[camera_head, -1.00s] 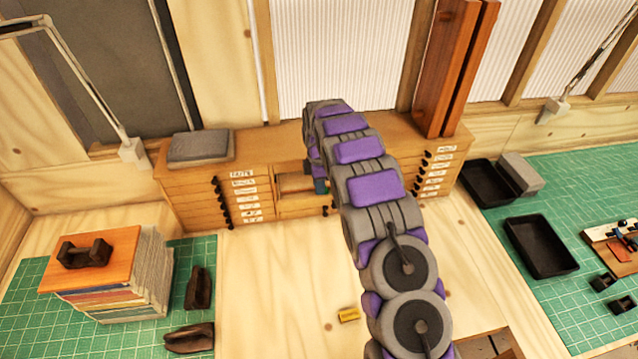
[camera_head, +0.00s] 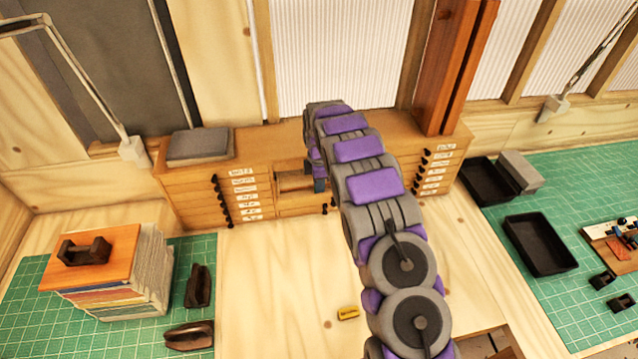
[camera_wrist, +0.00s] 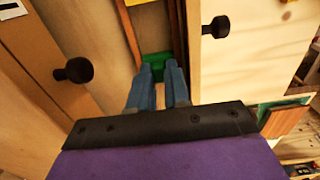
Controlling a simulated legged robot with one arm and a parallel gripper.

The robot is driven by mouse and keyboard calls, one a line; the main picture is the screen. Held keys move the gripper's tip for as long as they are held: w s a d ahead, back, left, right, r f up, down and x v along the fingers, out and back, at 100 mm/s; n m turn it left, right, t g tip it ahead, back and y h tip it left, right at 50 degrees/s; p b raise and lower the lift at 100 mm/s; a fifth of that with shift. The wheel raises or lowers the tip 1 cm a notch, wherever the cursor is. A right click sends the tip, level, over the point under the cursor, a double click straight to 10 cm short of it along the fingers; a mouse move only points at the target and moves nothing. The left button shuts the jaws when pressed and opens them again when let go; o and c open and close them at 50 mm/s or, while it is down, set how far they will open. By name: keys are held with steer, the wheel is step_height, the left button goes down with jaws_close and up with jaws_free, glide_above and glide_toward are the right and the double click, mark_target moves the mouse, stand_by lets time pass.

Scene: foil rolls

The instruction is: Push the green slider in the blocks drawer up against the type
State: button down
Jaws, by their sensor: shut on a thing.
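The green slider (camera_wrist: 156,58) shows in the wrist view, in a narrow wooden channel between two pale wooden faces. My gripper (camera_wrist: 160,74) has its two blue fingers shut on the green slider, with a narrow gap showing between them. In the head view my arm reaches to the middle of the wooden cabinet (camera_head: 190,205), where an open bay (camera_head: 295,183) shows beside the labelled drawers. My arm hides part of that bay, and the slider cannot be made out there. I cannot make out the type in either view.
Black drawer knobs stick out on both sides of my fingers, left (camera_wrist: 75,70) and right (camera_wrist: 216,27). A small yellow piece (camera_head: 348,313) lies on the bench. Black trays (camera_head: 541,246) stand on the right mat; a paper stack (camera_head: 140,280) stands on the left.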

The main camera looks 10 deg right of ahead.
mark_target(332, 190)
steer(key=d+b, duration=0.1)
steer(key=d, duration=0.4)
steer(key=shift+d, duration=0.1)
steer(key=c, duration=1.4)
jaws_free()
steer(key=shift+c, duration=0.2)
steer(key=shift+o, duration=0.4)
steer(key=shift+a, duration=0.35)
steer(key=shift+r, duration=0.15)
step_height(332, 190, up, 17)
steer(key=b, duration=0.2)
steer(key=shift+b, duration=0.4)
